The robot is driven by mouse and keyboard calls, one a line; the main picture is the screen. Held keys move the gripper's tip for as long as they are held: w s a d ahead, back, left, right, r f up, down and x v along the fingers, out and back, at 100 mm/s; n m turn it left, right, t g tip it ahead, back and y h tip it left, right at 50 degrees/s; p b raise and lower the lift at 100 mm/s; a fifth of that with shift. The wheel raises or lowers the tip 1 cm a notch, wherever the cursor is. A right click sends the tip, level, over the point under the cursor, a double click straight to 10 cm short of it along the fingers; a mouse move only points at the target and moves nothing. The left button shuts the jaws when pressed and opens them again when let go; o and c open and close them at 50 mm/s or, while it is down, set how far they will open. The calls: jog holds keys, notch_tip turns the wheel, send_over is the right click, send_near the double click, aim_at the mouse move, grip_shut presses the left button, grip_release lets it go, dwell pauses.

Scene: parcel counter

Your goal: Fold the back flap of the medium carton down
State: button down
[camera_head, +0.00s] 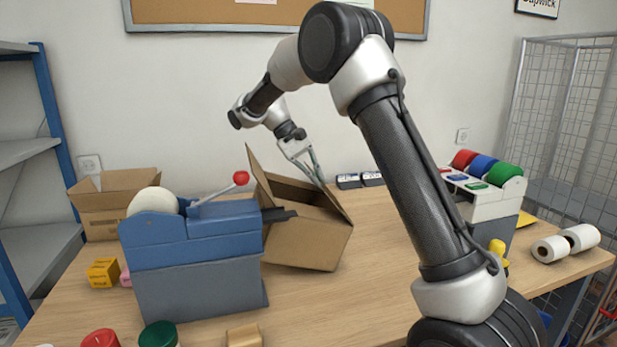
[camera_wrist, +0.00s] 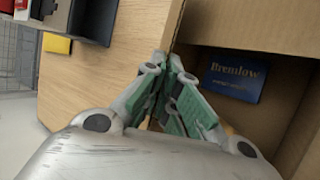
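The medium carton (camera_head: 308,240) stands open on the counter, partly hidden behind a blue and grey machine. One flap (camera_head: 262,180) stands up at its left and another (camera_head: 338,200) slopes at its right. My gripper (camera_head: 317,178) is at the carton's back edge, its fingertips partly hidden in the head view. In the wrist view the green-padded fingers (camera_wrist: 173,62) come together at the tips, beside the carton's edge. I cannot make out cardboard held between them. A blue box marked Bremlow (camera_wrist: 235,80) lies inside the carton. The back flap is not clearly distinguishable.
The blue and grey machine (camera_head: 190,250) with a red-knobbed lever stands front left. A smaller carton (camera_head: 105,205) is behind it. A dispenser with coloured rolls (camera_head: 485,185) and white rolls (camera_head: 565,243) are at the right. Bare counter lies right of the carton.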

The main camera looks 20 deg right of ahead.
jog(key=shift+a+f+h, duration=0.35)
jog(key=shift+a+h, duration=0.05)
jog(key=shift+h, duration=0.1)
jog(key=c, duration=1.7)
grip_release()
jog(key=v, duration=0.7)
jog(key=shift+w+a+r, duration=0.15)
jog(key=shift+w, duration=0.05)
